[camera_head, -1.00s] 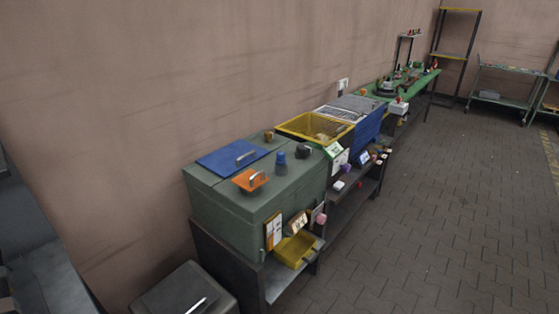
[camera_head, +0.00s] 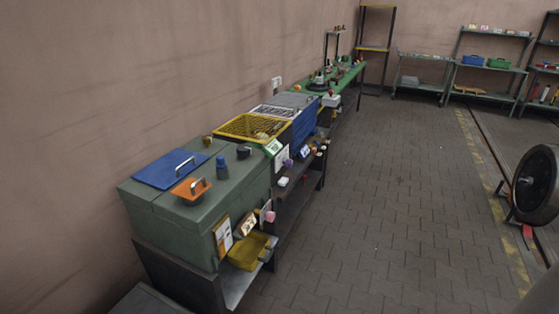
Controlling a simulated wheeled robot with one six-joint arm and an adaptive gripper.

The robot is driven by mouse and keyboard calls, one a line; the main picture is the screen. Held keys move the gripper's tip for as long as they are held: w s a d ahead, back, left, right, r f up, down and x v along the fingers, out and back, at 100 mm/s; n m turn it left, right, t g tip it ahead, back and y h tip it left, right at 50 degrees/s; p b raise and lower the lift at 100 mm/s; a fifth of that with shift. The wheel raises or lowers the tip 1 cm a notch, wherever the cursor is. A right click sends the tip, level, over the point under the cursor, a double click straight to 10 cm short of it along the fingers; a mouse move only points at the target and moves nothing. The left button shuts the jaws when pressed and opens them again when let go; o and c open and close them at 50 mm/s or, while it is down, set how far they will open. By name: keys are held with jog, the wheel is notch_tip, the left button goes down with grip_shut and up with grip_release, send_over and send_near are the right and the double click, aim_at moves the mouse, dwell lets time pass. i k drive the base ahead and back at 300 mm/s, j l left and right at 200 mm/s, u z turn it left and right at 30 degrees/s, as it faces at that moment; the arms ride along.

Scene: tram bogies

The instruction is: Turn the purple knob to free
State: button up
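A small purple knob (camera_head: 288,163) shows on the front of the middle station, beside a white panel (camera_head: 281,158). It is too small to read its setting or any marking for free. A pink knob-like part (camera_head: 268,214) sits at the front of the nearer green cabinet (camera_head: 180,222). My gripper is not in view.
The green cabinet carries a blue lid (camera_head: 170,168) and an orange plate (camera_head: 191,189), both with handles. A yellow tray (camera_head: 249,251) sits below. A yellow basket (camera_head: 252,127) and blue crate (camera_head: 305,124) stand beyond. Paved floor (camera_head: 390,220) is clear; a wheel (camera_head: 535,185) stands right.

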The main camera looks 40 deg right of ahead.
aim_at(288, 163)
jog(key=i+l, duration=0.15)
jog(key=l, duration=0.35)
jog(key=i+l+z, duration=0.1)
jog(key=l, duration=0.4)
jog(key=i+l+z, duration=0.1)
jog(key=l, duration=0.35)
jog(key=i+l, duration=0.25)
jog(key=l, duration=0.25)
jog(key=i+l+z, duration=0.1)
jog(key=l, duration=0.35)
jog(key=i+l, duration=0.25)
jog(key=l, duration=0.2)
jog(key=i+l+z, duration=0.1)
jog(key=l, duration=0.35)
jog(key=i+l, duration=0.3)
jog(key=l, duration=0.15)
jog(key=z, duration=0.05)
